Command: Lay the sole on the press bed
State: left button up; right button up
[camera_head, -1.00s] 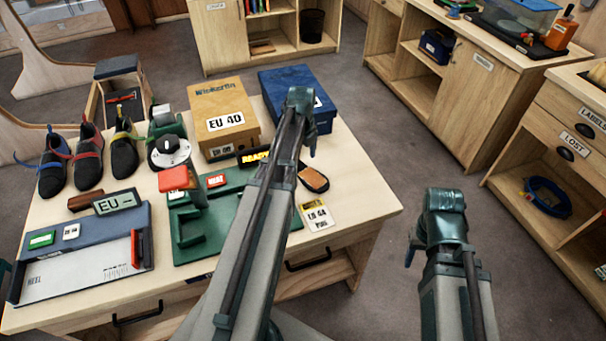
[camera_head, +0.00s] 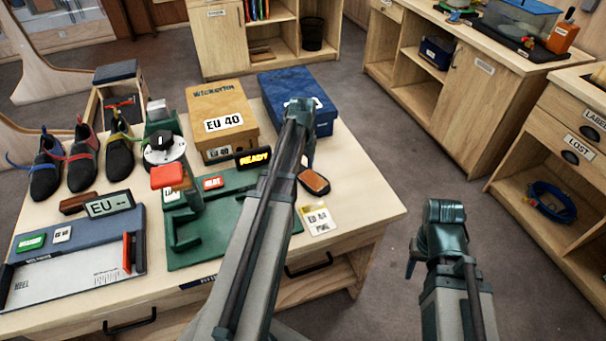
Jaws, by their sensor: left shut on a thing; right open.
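A small dark oval piece with a brown face, seemingly the sole (camera_head: 315,183), is beside the green press base, right of the black READY display. My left gripper (camera_head: 309,163) points down at its far end and is shut on it; the fingertips are mostly hidden behind my wrist. Whether the sole touches the table is not clear. The green press (camera_head: 205,250) stands mid-table, with a flat bed, a raised U-shaped guide (camera_head: 183,238), a dial and a red knob. My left forearm covers the bed's right part. My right gripper (camera_head: 411,267) is open and empty, off the table's right side.
A yellow-edged EU 44 card (camera_head: 317,219) lies near the sole. An EU 40 box (camera_head: 222,117) and a blue box (camera_head: 285,90) stand behind. Several shoes (camera_head: 83,163) and a foot-measuring board (camera_head: 75,265) fill the left. Floor right of the table is clear.

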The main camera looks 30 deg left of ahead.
aim_at(302, 178)
pick_arm(q)
grip_shut()
jog(key=shift+r+p, duration=0.7)
jog(key=shift+p, duration=0.05)
notch_tip(302, 178, up, 3)
jog(key=p, duration=0.3)
jog(key=shift+s+d+f+b, duration=0.2)
jog(key=shift+s+d, duration=0.1)
jog(key=shift+s, duration=0.3)
jog(key=shift+s+d+f+b, duration=0.15)
jog(key=shift+s+d, duration=0.15)
jog(key=shift+s, duration=0.3)
jog(key=s+d, duration=0.2)
jog(key=s, duration=0.1)
jog(key=s+d+r, duration=0.1)
jog(key=s+d, duration=0.1)
jog(key=s, duration=0.2)
jog(key=s+d+p, duration=0.1)
jog(key=s+d, duration=0.2)
jog(key=s, duration=0.1)
jog(key=shift+s+r, duration=0.15)
